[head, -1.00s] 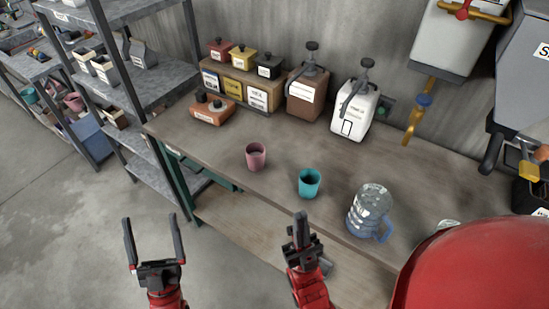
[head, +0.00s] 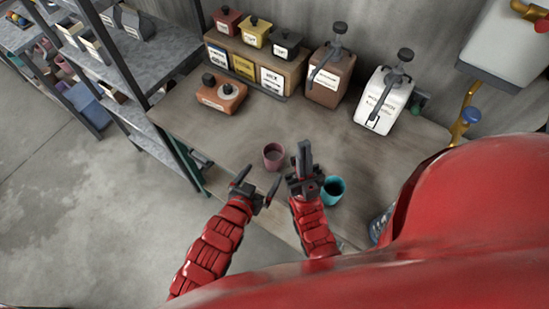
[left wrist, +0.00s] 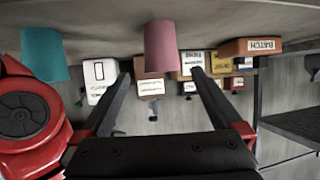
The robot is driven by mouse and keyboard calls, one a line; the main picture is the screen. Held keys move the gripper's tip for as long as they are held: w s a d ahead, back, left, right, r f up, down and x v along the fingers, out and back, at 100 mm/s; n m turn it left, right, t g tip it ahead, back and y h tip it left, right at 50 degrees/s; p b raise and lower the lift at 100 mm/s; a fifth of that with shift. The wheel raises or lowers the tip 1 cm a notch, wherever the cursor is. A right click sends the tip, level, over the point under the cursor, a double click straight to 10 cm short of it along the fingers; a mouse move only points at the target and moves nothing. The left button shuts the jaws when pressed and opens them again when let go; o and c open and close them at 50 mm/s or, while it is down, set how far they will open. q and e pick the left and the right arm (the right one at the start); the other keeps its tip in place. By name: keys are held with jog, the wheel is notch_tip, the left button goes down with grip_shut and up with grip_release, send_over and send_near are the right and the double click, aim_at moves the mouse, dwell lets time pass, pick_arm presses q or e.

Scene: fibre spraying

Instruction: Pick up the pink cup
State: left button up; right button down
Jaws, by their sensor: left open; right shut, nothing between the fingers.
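The pink cup (head: 273,156) stands upright on the workbench (head: 225,135) in the head view. My left gripper (head: 258,183) is open, just nearer the camera than the cup, and its jaws point toward it. In the left wrist view, which is upside down, the pink cup (left wrist: 160,47) appears between and beyond the open fingers of my left gripper (left wrist: 160,75), with nothing held. My right gripper (head: 305,157) is shut and empty, close to the right of the pink cup.
A teal cup (head: 333,189) stands right of my right gripper, partly hidden by it. An orange box (head: 221,95), labelled containers and two pump dispensers (head: 328,75) line the back. A grey shelf rack (head: 130,68) stands left. Bare bench lies behind the pink cup.

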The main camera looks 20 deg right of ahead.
pick_arm(q)
jog(key=b, duration=0.1)
send_near(277, 152)
jog(key=x, duration=0.4)
jog(key=shift+w+d, duration=0.15)
jog(key=shift+d, duration=0.1)
jog(key=shift+b+x, duration=0.3)
jog(key=shift+x, duration=2.55)
jog(key=shift+a, duration=0.15)
jog(key=shift+c, duration=1.4)
jog(key=shift+f, duration=0.1)
jog(key=c, duration=1)
